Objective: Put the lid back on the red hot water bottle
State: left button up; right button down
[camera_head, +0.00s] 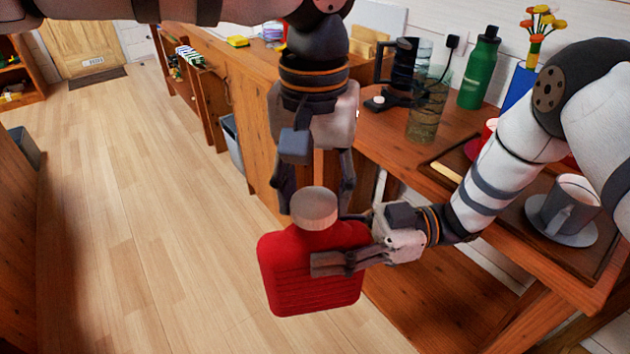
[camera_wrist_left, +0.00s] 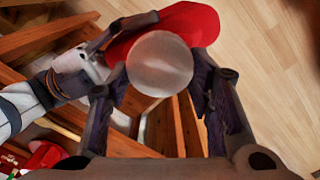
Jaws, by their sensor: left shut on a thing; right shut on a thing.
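The red hot water bottle (camera_head: 300,275) hangs in the air, slightly tilted, beside the wooden table. My right gripper (camera_head: 338,245) is shut on its upper part from the right. The lid (camera_head: 314,208), a pale round cap, is between the fingers of my left gripper (camera_head: 316,196), which points down and is shut on it. The lid is at the top of the bottle and hides its neck, so I cannot tell whether they touch. In the left wrist view, the lid (camera_wrist_left: 160,64) sits between both fingers, with the red bottle (camera_wrist_left: 195,22) behind it.
The wooden table (camera_head: 385,135) on the right carries a tall glass (camera_head: 428,112), a green flask (camera_head: 479,70), a dark coffee maker (camera_head: 402,68) and a grey cup (camera_head: 570,203) on a saucer (camera_head: 545,228). The floor (camera_head: 140,220) on the left is clear.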

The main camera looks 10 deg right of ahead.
pick_arm(q)
jog(key=shift+f, duration=0.55)
dwell(0.4)
jog(key=m, duration=0.5)
jog(key=shift+s+d, duration=0.1)
jog(key=shift+d, duration=0.05)
jog(key=m, duration=0.4)
jog(key=shift+m, duration=0.4)
jog(key=o, duration=0.8)
